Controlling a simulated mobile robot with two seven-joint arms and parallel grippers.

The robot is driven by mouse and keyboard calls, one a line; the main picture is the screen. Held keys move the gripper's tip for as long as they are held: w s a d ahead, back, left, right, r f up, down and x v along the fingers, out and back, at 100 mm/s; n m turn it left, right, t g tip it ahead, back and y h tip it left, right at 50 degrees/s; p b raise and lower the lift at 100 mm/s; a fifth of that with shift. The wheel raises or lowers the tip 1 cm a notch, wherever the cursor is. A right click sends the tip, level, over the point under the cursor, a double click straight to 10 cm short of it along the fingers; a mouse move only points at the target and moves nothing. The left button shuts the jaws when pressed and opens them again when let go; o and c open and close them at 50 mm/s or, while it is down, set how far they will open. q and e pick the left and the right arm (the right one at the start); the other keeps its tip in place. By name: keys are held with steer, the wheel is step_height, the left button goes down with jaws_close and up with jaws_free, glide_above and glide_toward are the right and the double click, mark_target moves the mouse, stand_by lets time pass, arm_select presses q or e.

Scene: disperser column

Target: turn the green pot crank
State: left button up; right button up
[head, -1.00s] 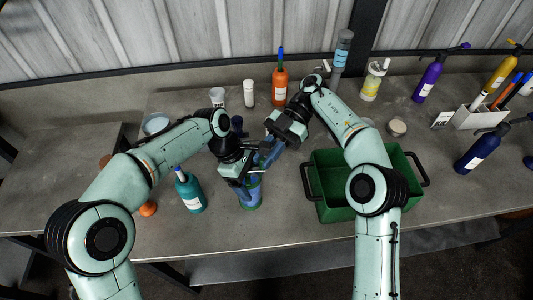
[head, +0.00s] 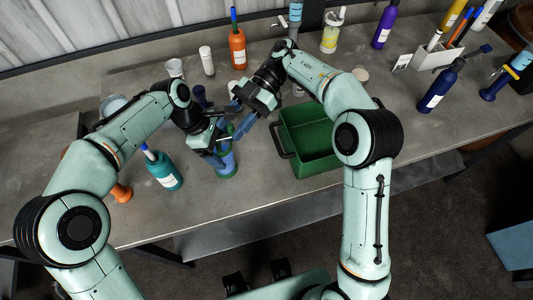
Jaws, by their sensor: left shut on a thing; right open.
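My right gripper (head: 240,120) is open just above and to the right of the left one, close to the pot's top. The crank cannot be made out clearly behind the fingers.
A green crate (head: 283,135) stands to the right. A teal bottle (head: 163,171) and an orange piece (head: 122,192) are at the left. An orange bottle (head: 237,48) and white cup (head: 175,68) stand behind. A navy bottle (head: 438,90) is far right.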

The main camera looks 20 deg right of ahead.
steer(key=s+a+m+t, duration=0.3)
steer(key=s+m+t, duration=0.2)
steer(key=m+t, duration=0.75)
steer(key=s+d+r+t, duration=0.1)
steer(key=s+d+r, duration=0.35)
steer(key=d, duration=0.55)
steer(key=s+a+m+t+h, duration=0.1)
steer(key=s, duration=0.1)
steer(key=s+a+m+t+h, duration=0.1)
steer(key=s+a+m+t, duration=0.1)
steer(key=shift+t, duration=0.25)
steer(key=shift+w, duration=0.1)
